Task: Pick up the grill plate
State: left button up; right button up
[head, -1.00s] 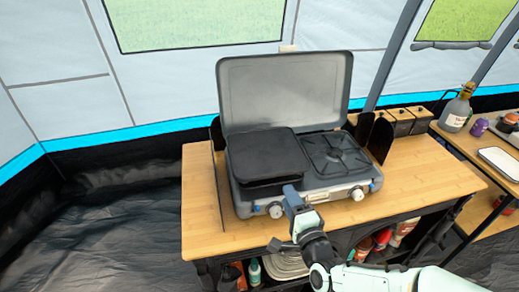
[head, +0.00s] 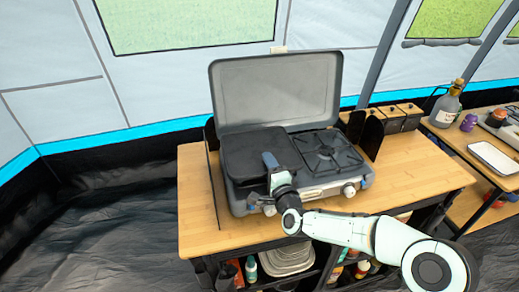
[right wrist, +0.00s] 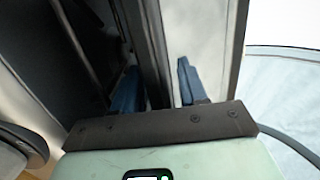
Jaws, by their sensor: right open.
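The grill plate (head: 244,150) is a flat black slab lying over the left side of the grey camping stove (head: 236,200). My right gripper (head: 270,162) is over the plate's front right part and hides some of it. In the right wrist view the two blue fingers of my right gripper (right wrist: 157,80) are apart. A dark edge runs between them there; I cannot tell whether it is the plate's. No grip on the plate shows. My left gripper is not in view.
The stove's raised lid (head: 275,92) stands behind the plate. A bare burner grate (head: 328,152) is to its right. The wooden table (head: 195,215) is clear at left. A bottle (head: 446,106) and a tray (head: 494,156) are on the right.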

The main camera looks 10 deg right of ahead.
jog(key=shift+w, duration=0.1)
grip_shut()
jog(key=shift+f, duration=0.25)
dwell(1.1)
jog(key=shift+r, duration=0.15)
